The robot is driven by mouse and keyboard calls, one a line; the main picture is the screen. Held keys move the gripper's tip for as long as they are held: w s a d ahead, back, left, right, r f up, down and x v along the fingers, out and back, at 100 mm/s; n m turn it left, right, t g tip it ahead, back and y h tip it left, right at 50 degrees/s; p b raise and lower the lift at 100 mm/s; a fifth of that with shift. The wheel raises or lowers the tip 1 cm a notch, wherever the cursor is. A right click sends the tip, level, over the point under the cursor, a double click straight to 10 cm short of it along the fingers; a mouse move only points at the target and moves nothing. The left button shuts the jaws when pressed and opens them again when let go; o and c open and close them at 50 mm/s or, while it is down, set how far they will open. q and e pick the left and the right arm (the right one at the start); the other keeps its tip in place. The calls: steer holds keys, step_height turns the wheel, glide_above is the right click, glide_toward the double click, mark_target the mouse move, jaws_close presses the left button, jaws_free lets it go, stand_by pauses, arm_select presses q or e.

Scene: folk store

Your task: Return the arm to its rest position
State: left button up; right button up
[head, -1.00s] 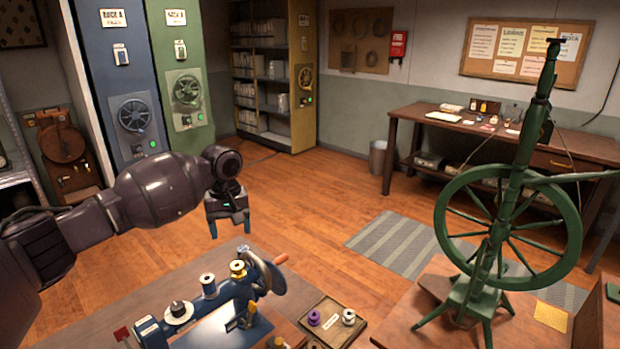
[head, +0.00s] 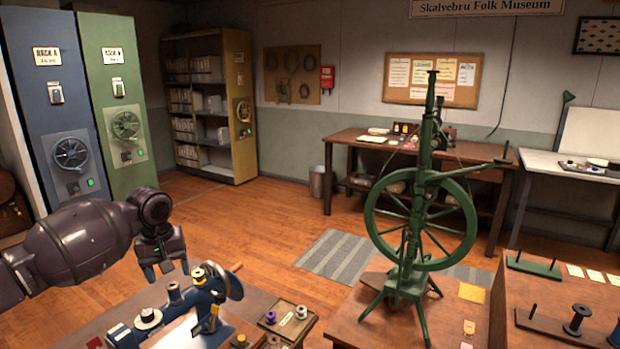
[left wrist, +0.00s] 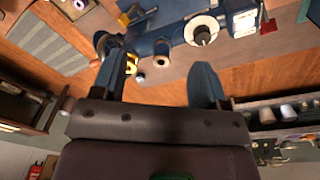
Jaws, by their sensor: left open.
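My left arm (head: 75,245) comes in from the left, dark purple-grey. Its left gripper (head: 168,270) points down, fingers apart with nothing between them. In the head view it appears just above and behind the blue bench machine (head: 205,310) with thread spools; I see no clear contact. In the left wrist view the gripper (left wrist: 158,85) shows two spread blue-grey fingers. Parts of the blue machine and its spools (left wrist: 202,30) lie beyond them at the top. My right gripper is in neither view.
A tray with spools (head: 290,322) lies right of the machine. A green spinning wheel (head: 418,220) stands on a table at right. Blue and green cabinets (head: 125,120) stand at back left. A dark wooden desk (head: 345,137) is at the back. Wooden floor (head: 270,225) between is mostly clear.

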arm_select(q)
steer(key=w+d+r+m+t+h, duration=0.1)
steer(key=w+d+r+m+t, duration=0.4)
steer(key=w+d+m+t, duration=0.15)
steer(key=s+d+f+m+t+h, duration=0.4)
steer(key=s+d+f+m+t, duration=0.15)
steer(key=d, duration=0.25)
steer(key=s+a+f+n+y, duration=0.1)
steer(key=s+a+f+n, duration=0.1)
steer(key=s+f, duration=0.6)
steer(key=s+a+f+n+y, duration=0.2)
steer(key=s+a+f, duration=0.3)
steer(key=s+f, duration=0.4)
steer(key=s+a+f+n+g+y, duration=0.1)
steer(key=s+f, duration=0.7)
steer(key=s, duration=0.9)
steer(key=a+n+y, duration=0.1)
steer(key=a, duration=0.1)
steer(key=shift+a+f+n, duration=0.3)
steer(key=shift+a, duration=0.05)
steer(key=shift+s, duration=0.1)
